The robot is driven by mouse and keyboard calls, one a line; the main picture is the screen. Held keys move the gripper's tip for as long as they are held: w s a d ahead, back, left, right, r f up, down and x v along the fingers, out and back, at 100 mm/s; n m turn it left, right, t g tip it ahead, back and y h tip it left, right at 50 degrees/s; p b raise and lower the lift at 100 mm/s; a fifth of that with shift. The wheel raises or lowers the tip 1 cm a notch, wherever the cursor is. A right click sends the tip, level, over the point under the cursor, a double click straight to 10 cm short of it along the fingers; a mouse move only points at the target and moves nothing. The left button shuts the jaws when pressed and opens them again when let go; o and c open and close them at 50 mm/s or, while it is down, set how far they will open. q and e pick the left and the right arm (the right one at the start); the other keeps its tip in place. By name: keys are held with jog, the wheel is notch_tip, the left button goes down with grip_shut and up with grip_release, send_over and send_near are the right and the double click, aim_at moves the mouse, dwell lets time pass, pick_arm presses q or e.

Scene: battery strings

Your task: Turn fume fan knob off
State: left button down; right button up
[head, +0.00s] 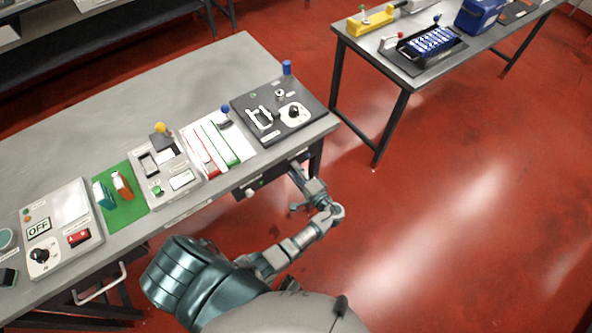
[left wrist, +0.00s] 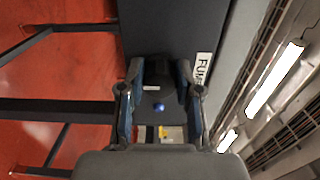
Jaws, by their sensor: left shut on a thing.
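My left gripper (head: 297,172) is just below the front edge of the near table, at a dark box (head: 268,178) mounted under the tabletop. In the left wrist view the gripper (left wrist: 160,72) has one finger on each side of a dark knob (left wrist: 160,80) and is shut on it. The knob stands out from a dark panel (left wrist: 150,30) with a white label (left wrist: 203,72) that begins "FU". The knob's pointer and turned position cannot be read. In the head view my gripper hides the knob. My right gripper is not in view.
The grey near table (head: 225,65) holds a row of panels, including a black board (head: 262,98) with a dial. A drawer handle (head: 100,287) sticks out at the lower left. A second table (head: 375,50) stands at the back right. The red floor (head: 430,210) between is clear.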

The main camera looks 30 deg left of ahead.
pick_arm(q)
jog(key=shift+d+f, duration=0.15)
jog(key=shift+d, duration=0.05)
jog(key=c, duration=0.8)
grip_release()
jog(key=shift+w, duration=0.2)
jog(key=v, duration=1.2)
jog(key=shift+d+f, duration=0.1)
jog(key=shift+d, duration=0.05)
